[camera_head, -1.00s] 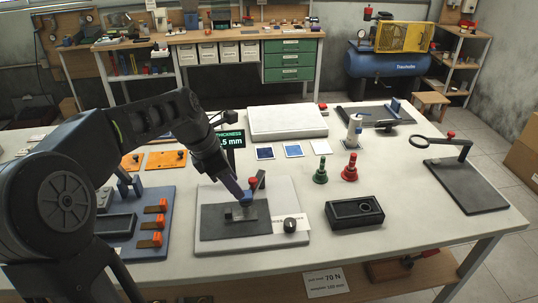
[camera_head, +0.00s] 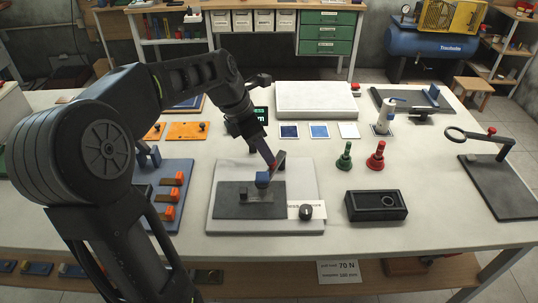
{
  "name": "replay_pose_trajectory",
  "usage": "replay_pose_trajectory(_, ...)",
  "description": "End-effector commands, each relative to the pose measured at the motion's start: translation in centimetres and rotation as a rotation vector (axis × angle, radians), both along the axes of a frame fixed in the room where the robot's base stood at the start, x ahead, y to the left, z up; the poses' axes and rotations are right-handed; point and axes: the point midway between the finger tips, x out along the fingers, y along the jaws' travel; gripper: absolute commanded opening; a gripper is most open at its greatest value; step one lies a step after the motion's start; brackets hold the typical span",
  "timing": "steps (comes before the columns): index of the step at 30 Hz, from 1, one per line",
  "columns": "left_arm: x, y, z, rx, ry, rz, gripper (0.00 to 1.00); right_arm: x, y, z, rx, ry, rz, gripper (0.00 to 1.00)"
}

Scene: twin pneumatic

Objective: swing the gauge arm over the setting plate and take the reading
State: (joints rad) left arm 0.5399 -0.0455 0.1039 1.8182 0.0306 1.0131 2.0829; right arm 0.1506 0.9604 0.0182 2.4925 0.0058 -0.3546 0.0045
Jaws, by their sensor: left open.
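The thickness gauge stands on a pale base plate (camera_head: 313,222). Its dark setting plate (camera_head: 235,207) lies on the base. The gauge arm (camera_head: 279,160) slants over the setting plate, with a blue head (camera_head: 262,179) at its lower end and a small red knob higher up, partly hidden by my fingers. My left gripper (camera_head: 269,158) is open, its fingertips at or just above the red knob; I cannot tell whether they touch. The thickness display (camera_head: 261,114) is mostly hidden behind my left arm, so its number cannot be read. My right gripper is out of view.
A black dial knob (camera_head: 306,212) and a label sit at the base's right. Green (camera_head: 344,157) and red (camera_head: 376,156) handled pieces and a black box (camera_head: 375,207) stand farther right. A magnifier stand (camera_head: 500,185) is at the right edge. Orange-clipped blue tray (camera_head: 180,172) lies left.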

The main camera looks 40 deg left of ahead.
Motion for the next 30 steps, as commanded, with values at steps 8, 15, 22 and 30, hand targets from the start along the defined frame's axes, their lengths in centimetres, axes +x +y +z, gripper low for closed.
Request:
replay_pose_trajectory(8,1.2,-0.8,-3.3,0.000,0.000,-0.001,0.44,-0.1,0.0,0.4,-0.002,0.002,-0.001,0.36)
replay_pose_trajectory(15,1.3,-0.9,-3.7,0.000,-0.001,-0.001,0.44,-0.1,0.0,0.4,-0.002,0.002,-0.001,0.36)
replay_pose_trajectory(22,1.3,-0.8,-3.7,0.000,-0.001,-0.001,0.33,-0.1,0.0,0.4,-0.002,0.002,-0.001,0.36)
replay_pose_trajectory(30,1.3,-0.8,-3.6,0.001,-0.002,-0.001,0.11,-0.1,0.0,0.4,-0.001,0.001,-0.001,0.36)
